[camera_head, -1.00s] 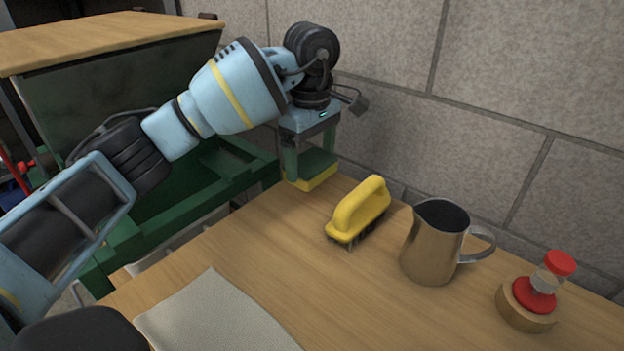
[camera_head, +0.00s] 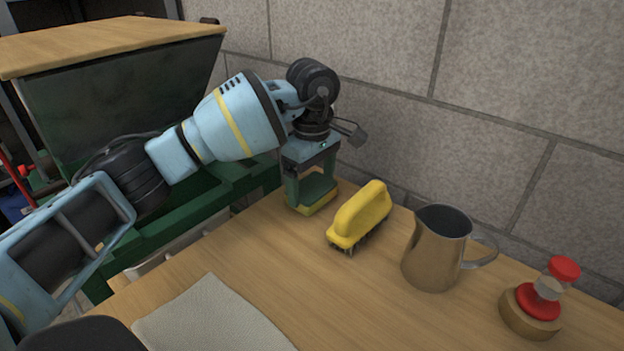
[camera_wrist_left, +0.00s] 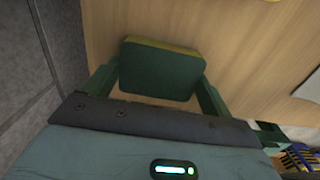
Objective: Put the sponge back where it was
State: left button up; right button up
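The sponge (camera_head: 318,188) has a green top and a yellow lower layer. It is at the far left corner of the wooden table, by the wall. It also shows in the left wrist view (camera_wrist_left: 160,72), between the green fingers. My left gripper (camera_head: 311,190) points down with one finger on each side of the sponge and is shut on it. The sponge is at or just above the tabletop; I cannot tell if it touches. My right gripper is not in view.
A yellow-handled brush (camera_head: 360,215) stands just right of the sponge. Further right are a metal jug (camera_head: 434,255) and a red-knobbed wooden item (camera_head: 535,305). A grey cloth (camera_head: 215,318) lies at the front. A stone wall (camera_head: 400,130) rises behind. The middle of the table (camera_head: 290,265) is bare.

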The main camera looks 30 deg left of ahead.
aim_at(312, 186)
pick_arm(q)
jog(key=o, duration=0.3)
jog(key=shift+r, duration=0.15)
notch_tip(312, 186, up, 12)
jog(key=p, duration=0.2)
dwell(0.7)
